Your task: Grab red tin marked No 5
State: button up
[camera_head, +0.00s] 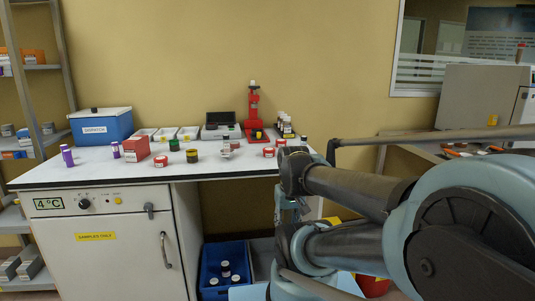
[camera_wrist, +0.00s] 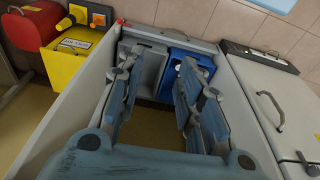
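Several small red-and-white tins stand on the white worktop in the head view. One tin (camera_head: 160,160) is at the front, right of a red box (camera_head: 135,149). Another tin (camera_head: 268,152) and a third tin (camera_head: 280,142) are near the right end. Their numbers are too small to read, so I cannot tell which is No 5. My gripper (camera_wrist: 158,78) is open and empty in the wrist view, its two fingers wide apart. It points toward the space under the worktop, away from the tins. No tin shows between the fingers.
Below are a blue crate (camera_head: 210,259) with bottles and, in the wrist view, a grey crate (camera_wrist: 143,66). A yellow bin (camera_wrist: 74,48) stands at left.

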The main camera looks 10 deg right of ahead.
jog(key=shift+o, duration=1)
jog(key=shift+w, duration=0.1)
jog(key=o, duration=0.7)
jog(key=shift+s+r, duration=0.2)
jog(key=shift+r, duration=0.75)
jog(key=shift+c, duration=0.2)
notch_tip(320, 180, up, 30)
jog(key=m+g, duration=0.2)
jog(key=m, duration=1.6)
send_over(269, 149)
jog(key=f, duration=1.1)
jog(key=shift+w+d+f, duration=0.25)
jog(key=shift+w+f, duration=0.05)
jog(key=shift+w, duration=0.05)
jog(key=shift+s+a+f, duration=0.1)
jog(key=shift+a+f, duration=0.05)
jog(key=shift+f, duration=1.35)
jog(key=shift+s+a+f, duration=0.1)
jog(key=shift+f, duration=1.35)
